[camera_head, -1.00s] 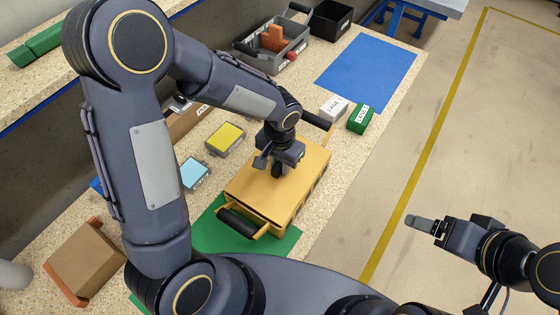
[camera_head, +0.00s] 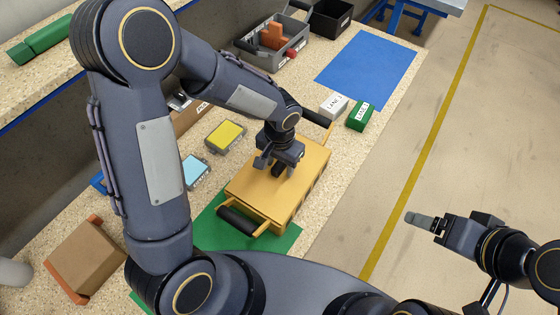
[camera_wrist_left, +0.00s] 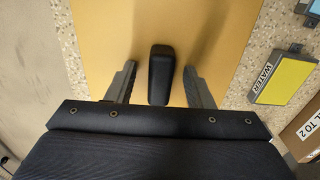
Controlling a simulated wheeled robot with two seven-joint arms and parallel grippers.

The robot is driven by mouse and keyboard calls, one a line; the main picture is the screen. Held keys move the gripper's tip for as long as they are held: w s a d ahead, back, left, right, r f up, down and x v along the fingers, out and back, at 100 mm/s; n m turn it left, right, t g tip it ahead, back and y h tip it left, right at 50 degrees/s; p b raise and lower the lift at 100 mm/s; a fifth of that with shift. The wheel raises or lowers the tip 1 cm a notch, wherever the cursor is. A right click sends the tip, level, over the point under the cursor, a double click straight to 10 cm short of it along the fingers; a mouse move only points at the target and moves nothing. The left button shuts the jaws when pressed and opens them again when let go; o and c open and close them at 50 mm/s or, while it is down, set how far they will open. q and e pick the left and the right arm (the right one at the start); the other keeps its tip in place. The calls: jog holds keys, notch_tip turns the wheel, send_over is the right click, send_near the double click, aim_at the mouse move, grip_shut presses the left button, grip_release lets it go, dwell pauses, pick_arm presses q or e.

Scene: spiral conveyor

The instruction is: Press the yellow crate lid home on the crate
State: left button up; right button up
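The yellow crate (camera_head: 289,205) stands on the bench, partly on a green mat, with black handles at its two ends. Its flat yellow lid (camera_head: 250,182) lies on top; whether it is fully seated I cannot tell. A black knob (camera_wrist_left: 158,75) stands up from the lid. My left gripper (camera_head: 276,166) is over the lid. In the left wrist view my left gripper (camera_wrist_left: 158,82) is open, its fingers on either side of the knob with gaps. My right gripper (camera_head: 420,221) is off to the right above the floor, empty; its finger gap cannot be made out.
A yellow-topped box (camera_head: 225,137), labelled WATER in the wrist view, and a light-blue box (camera_head: 195,171) sit left of the crate. White (camera_head: 333,106) and green (camera_head: 362,117) lane blocks stand beyond it. The blue mat (camera_head: 368,72) is bare. Grey bin (camera_head: 297,50) is at the back.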

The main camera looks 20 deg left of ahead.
aim_at(278, 163)
pick_arm(q)
notch_tip(278, 163, up, 8)
jog(key=shift+f, duration=0.1)
dwell(0.5)
dwell(0.4)
jog(key=shift+s+a+r, duration=0.15)
jog(key=shift+a+r, duration=0.15)
jog(key=s+a+r+n+t+h, duration=0.2)
jog(key=s+a+r, duration=0.2)
jog(key=s, duration=0.4)
jog(key=s+a+r+n+t+h, duration=0.1)
jog(key=s+a+r+n+t, duration=0.2)
jog(key=s, duration=0.5)
notch_tip(278, 163, up, 2)
jog(key=shift+a+t+h, duration=0.3)
jog(key=shift+a+h, duration=0.1)
jog(key=shift+a, duration=0.4)
